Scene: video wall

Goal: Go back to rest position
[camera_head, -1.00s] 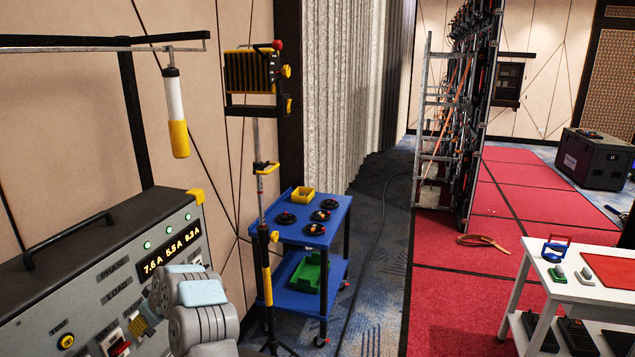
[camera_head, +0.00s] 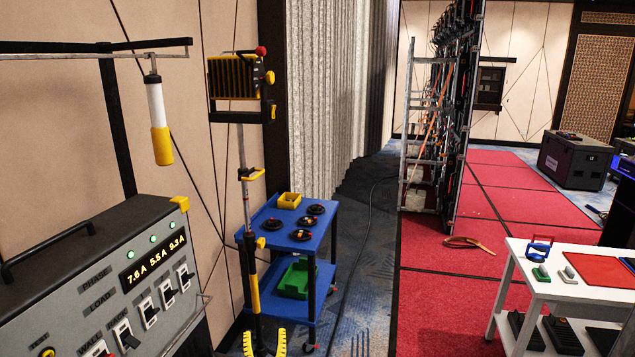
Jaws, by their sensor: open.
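My gripper (camera_head: 265,342) shows at the bottom edge, left of centre. Its two yellow, black-ribbed fingers point up and stand apart, with nothing seen between them. It is to the right of the grey control panel (camera_head: 60,255) and clear of it. The rest of my arm is out of view below.
A lamp stand (camera_head: 246,190) rises just behind my gripper. A blue cart (camera_head: 325,235) with black discs and a green bin (camera_head: 295,278) stands behind it. A white table (camera_head: 515,268) is at right. Red carpet (camera_head: 450,295) lies open between them.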

